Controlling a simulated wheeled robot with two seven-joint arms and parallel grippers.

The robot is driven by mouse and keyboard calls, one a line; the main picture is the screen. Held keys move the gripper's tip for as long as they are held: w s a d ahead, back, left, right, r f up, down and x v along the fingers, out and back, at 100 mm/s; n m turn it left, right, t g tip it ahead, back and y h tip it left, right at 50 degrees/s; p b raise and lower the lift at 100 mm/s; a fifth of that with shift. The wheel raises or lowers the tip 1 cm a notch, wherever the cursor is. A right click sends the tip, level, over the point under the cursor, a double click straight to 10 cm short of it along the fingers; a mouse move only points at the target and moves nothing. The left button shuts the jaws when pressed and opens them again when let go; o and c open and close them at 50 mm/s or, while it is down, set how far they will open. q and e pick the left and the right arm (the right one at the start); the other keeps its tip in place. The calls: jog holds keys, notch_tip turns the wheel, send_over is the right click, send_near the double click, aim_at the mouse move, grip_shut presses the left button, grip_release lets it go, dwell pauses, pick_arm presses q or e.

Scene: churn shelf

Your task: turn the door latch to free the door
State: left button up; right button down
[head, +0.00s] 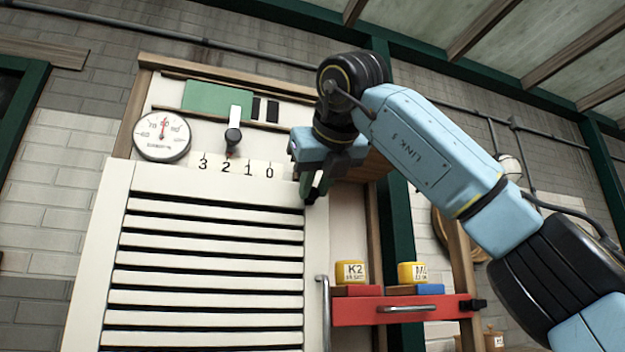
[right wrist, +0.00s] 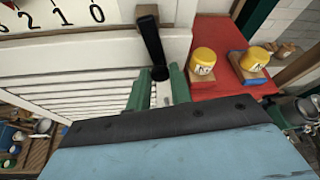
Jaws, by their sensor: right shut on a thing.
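The white slatted door (head: 210,270) is closed in its frame in the head view. The door latch (right wrist: 152,42) is a black bar at the door's upper right corner in the right wrist view, with its rounded end towards me. My right gripper (head: 312,188) is at that corner in the head view, where it hides most of the latch. In the right wrist view its green fingers (right wrist: 160,85) stand either side of the latch's end and are shut on it. My left gripper is in neither view.
A red drawer (head: 350,311) carrying yellow pots (head: 350,272) is right of the door. A vertical door handle (head: 323,310) is beside it. Above the door are a round gauge (head: 162,136) and a slider lever (head: 233,135) over a number scale.

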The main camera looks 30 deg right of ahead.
jog(key=n+h, duration=0.1)
jog(key=d+n+h+p, duration=0.1)
jog(key=n, duration=0.1)
jog(key=shift+s+d+r, duration=0.15)
jog(key=shift+r, duration=0.2)
jog(key=shift+s+d+r+n+t+h+p, duration=0.1)
jog(key=shift+d+r+n+t+h+p, duration=0.45)
jog(key=shift+n, duration=0.9)
jog(key=shift+s+a+r+n+t+h+b, duration=0.1)
jog(key=shift+r+n+h, duration=0.3)
jog(key=shift+n+h, duration=0.8)
jog(key=shift+d+r+n+t+h+p, duration=0.25)
jog(key=shift+d+r+n+h, duration=0.15)
jog(key=shift+n, duration=1.35)
jog(key=shift+a+r, duration=0.1)
jog(key=shift+r, duration=0.05)
jog(key=c, duration=1.3)
grip_release()
jog(key=shift+o, duration=0.2)
jog(key=b+v, duration=0.4)
jog(key=v, duration=0.9)
jog(key=shift+s, duration=0.2)
